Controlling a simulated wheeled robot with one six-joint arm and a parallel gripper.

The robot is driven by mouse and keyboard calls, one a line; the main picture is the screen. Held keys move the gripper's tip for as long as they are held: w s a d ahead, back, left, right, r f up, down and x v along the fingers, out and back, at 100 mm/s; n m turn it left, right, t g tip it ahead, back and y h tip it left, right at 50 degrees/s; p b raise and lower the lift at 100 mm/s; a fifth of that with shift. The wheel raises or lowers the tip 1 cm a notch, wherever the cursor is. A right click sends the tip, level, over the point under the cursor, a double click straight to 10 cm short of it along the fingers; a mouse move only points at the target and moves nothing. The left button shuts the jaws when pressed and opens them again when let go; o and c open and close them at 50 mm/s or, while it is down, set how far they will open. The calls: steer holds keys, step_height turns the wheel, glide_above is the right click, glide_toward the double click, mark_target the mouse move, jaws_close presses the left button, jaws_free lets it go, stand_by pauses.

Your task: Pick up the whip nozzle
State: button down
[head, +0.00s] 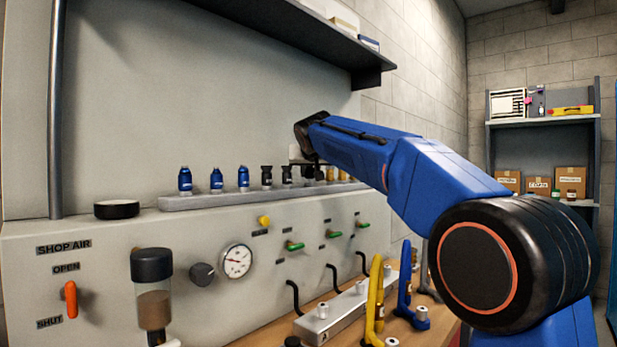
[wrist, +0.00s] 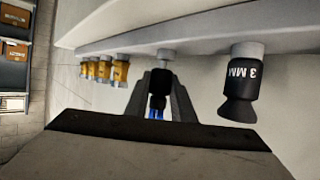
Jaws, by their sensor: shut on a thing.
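My gripper (wrist: 160,100) is shut on a dark nozzle (wrist: 160,78) with blue strands at its far end, which looks like the whip nozzle. A pale stub (wrist: 165,54) lies between the held nozzle and the rail; I cannot tell whether the two are joined. In the head view my gripper (head: 304,156) is at the rail between the black and brass nozzles, and my arm hides most of it. The held nozzle cannot be made out there.
A black nozzle marked 3 MM (wrist: 240,86) stands close beside my gripper. Several brass nozzles (wrist: 105,70) line the other side. Blue nozzles (head: 216,180) stand farther along the grey rail (head: 200,201). A dark shelf (head: 290,38) overhangs the rail.

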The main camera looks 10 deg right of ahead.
steer(key=shift+r, duration=2.8)
steer(key=s+d, duration=1.1)
steer(key=s, duration=0.5)
steer(key=shift+d, duration=0.25)
